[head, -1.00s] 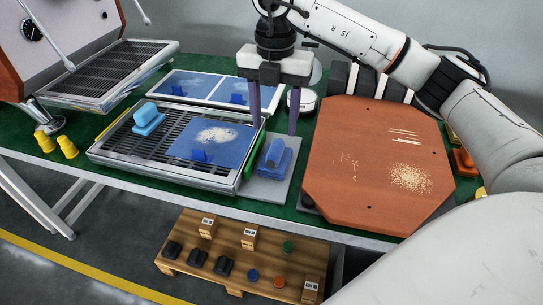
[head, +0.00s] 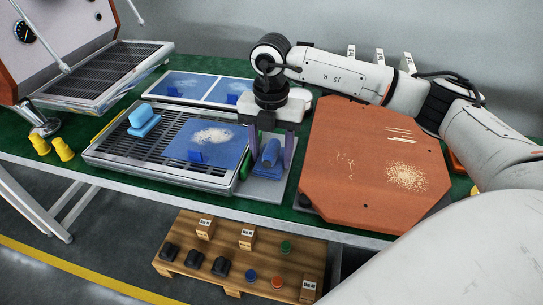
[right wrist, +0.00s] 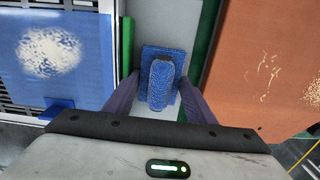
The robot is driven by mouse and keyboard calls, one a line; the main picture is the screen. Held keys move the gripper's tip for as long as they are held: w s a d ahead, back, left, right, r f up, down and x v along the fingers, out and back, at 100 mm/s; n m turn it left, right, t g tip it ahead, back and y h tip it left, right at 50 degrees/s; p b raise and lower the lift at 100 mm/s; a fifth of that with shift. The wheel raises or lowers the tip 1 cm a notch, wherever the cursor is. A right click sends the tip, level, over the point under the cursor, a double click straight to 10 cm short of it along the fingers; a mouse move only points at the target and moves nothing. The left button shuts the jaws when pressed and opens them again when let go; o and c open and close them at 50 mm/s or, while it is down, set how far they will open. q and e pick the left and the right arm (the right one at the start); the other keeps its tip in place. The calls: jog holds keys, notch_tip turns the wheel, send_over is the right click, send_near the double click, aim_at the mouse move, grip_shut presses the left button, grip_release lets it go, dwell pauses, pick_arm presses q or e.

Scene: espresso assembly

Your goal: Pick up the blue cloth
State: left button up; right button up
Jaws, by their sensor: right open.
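The blue cloth (head: 270,155) lies on a light grey plate (head: 262,190), with a raised rounded ridge along its middle. It also shows in the right wrist view (right wrist: 161,82), between the fingers. My right gripper (head: 268,163) points down over it, with one purple finger on each side. The jaws are open. In the right wrist view the fingers (right wrist: 160,95) stand at the cloth's left and right edges; I cannot tell whether they touch it. My left gripper is out of view.
Left is a grated tray (head: 120,160) with a powder-strewn blue sheet (head: 178,152) and a light blue piece (head: 143,120). An orange-brown board (head: 345,190) with crumbs lies close on the right. A green strip (right wrist: 128,42) stands beside the plate. Yellow pieces (head: 63,149) are far left.

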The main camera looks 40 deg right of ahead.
aim_at(271, 147)
jog(key=c, duration=0.7)
notch_tip(271, 147, up, 10)
jog(key=shift+r, duration=0.1)
